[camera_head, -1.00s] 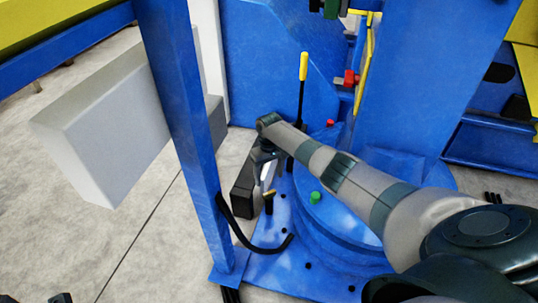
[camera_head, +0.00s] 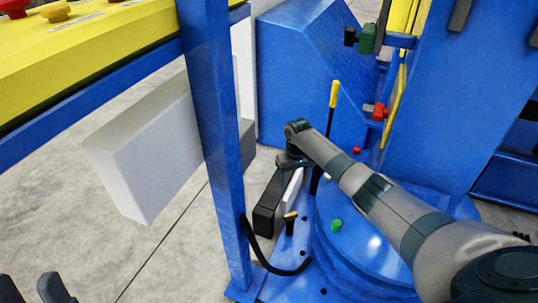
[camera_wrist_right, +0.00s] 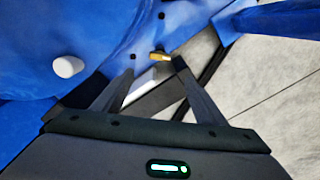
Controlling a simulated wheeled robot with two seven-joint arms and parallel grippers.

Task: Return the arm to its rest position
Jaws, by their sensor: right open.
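My right arm reaches in from the lower right in the head view, over the blue round base (camera_head: 350,265). Its gripper (camera_head: 290,178) points down beside the lever with a yellow handle (camera_head: 334,95). In the right wrist view the right gripper (camera_wrist_right: 154,70) shows two dark fingers spread apart, with nothing held between them. A small brass-tipped peg (camera_wrist_right: 160,57) shows beyond the fingertips; whether they touch it cannot be told. My left gripper (camera_head: 32,288) shows only its dark fingertips at the lower left edge, apart and empty.
A blue post (camera_head: 215,130) stands left of the right gripper. Green (camera_head: 336,224) and red (camera_head: 357,150) buttons sit near my arm. A yellow panel (camera_head: 90,45) is at the upper left, a pale box (camera_head: 145,150) below it.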

